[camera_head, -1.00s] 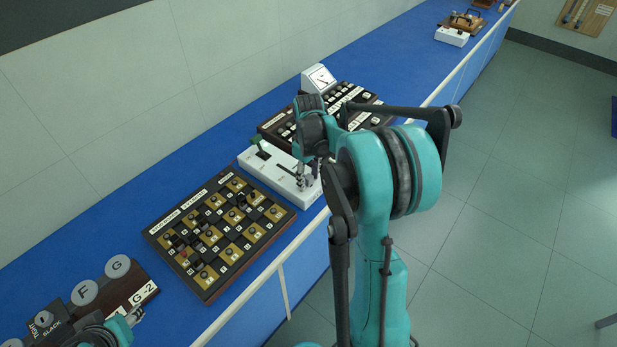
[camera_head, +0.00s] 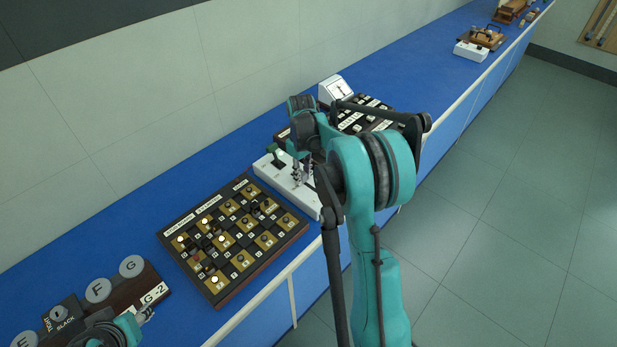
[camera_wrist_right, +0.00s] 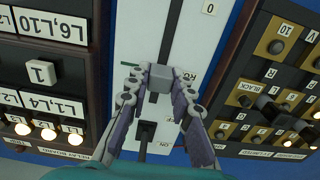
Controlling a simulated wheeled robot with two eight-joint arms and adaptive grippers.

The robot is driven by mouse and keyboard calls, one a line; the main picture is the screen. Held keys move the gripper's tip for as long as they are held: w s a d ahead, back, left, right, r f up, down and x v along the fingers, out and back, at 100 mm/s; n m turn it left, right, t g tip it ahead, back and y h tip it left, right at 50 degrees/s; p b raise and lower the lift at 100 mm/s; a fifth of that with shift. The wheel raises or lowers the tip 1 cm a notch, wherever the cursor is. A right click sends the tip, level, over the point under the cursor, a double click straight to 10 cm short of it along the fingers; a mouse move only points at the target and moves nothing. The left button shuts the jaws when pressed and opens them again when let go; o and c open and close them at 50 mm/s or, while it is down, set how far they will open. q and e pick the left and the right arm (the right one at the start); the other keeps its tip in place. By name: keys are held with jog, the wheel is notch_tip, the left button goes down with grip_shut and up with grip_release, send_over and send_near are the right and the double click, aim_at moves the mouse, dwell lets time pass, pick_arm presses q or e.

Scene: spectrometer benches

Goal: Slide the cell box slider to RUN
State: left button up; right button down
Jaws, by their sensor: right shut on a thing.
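The white cell box (camera_head: 268,169) stands on the blue bench between two dark panels. It also shows in the right wrist view (camera_wrist_right: 140,30). My right gripper (camera_head: 302,182) is over the box, reaching down to its top. In the right wrist view its fingertips (camera_wrist_right: 158,82) are shut on the grey slider knob (camera_wrist_right: 159,73). A partly covered label beside the knob shows upside-down letters that look like RU. A lever with a green top (camera_head: 277,154) stands at the box's wall end. My left gripper (camera_head: 145,314) shows only in part at lower left; its jaws are unclear.
A plug board with lit lamps (camera_head: 189,266) lies left of the box, and a dark panel of labelled keys (camera_head: 376,126) lies right of it, with a white meter (camera_head: 334,90) behind. Round lettered discs (camera_head: 98,290) stand at lower left. Bare blue bench lies along the wall.

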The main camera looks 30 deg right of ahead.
aim_at(303, 174)
jog(key=c, duration=1.3)
grip_release()
jog(key=shift+r, duration=0.1)
notch_tip(303, 174, up, 12)
jog(key=shift+f, duration=0.1)
